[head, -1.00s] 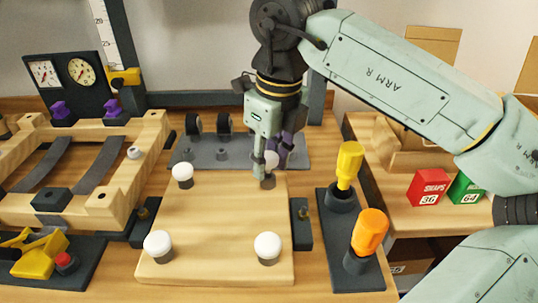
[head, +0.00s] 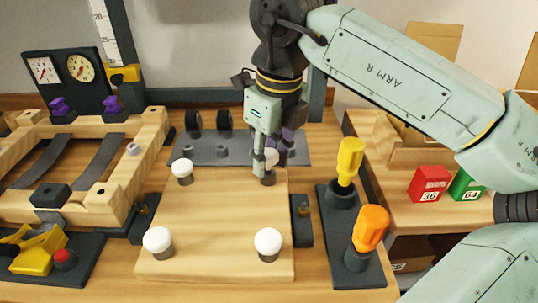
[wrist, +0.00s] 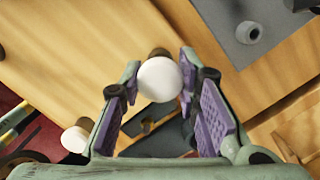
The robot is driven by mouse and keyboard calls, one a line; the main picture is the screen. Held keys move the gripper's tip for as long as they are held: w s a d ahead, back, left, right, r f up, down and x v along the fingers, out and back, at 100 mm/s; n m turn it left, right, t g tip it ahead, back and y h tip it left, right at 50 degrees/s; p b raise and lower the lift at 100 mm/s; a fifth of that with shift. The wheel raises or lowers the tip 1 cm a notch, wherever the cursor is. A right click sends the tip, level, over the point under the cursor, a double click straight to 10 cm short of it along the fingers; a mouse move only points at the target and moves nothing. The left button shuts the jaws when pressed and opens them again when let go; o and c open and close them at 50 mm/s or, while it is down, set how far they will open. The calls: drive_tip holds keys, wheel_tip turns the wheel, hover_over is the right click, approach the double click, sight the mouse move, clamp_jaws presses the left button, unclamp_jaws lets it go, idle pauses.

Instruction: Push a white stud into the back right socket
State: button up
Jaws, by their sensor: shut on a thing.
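A pale wooden board (head: 215,222) lies on the bench with a white-headed stud near each corner, each over a dark collar. The back right white stud (head: 272,157) is between the fingers of my gripper (head: 265,160), over its dark socket (head: 268,179). In the wrist view the white stud (wrist: 160,80) sits between the purple-padded fingers. My gripper is shut on it. One finger partly hides it in the head view, and I cannot tell how deep its stem sits. The back left stud (head: 182,166), front left stud (head: 158,239) and front right stud (head: 268,241) stand in place.
A dark rack with a yellow-handled tool (head: 350,160) and an orange-handled tool (head: 369,228) stands right of the board. A dark plate (head: 190,150) with rollers lies behind it. A wooden frame (head: 148,150) stands at left. Red and green boxes (head: 430,184) are further right.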

drive_tip(key=shift+f, duration=0.15)
drive_tip(key=shift+f+b, duration=0.3)
drive_tip(key=shift+b, duration=0.1)
drive_tip(key=shift+f, duration=0.15)
idle(0.5)
drive_tip(key=shift+f+b, duration=0.2)
drive_tip(key=shift+b, duration=0.15)
drive_tip(key=shift+f+b, duration=0.5)
idle(1.1)
drive_tip(key=o, duration=0.9)
drive_tip(key=shift+o, duration=0.6)
drive_tip(key=shift+o, duration=0.9)
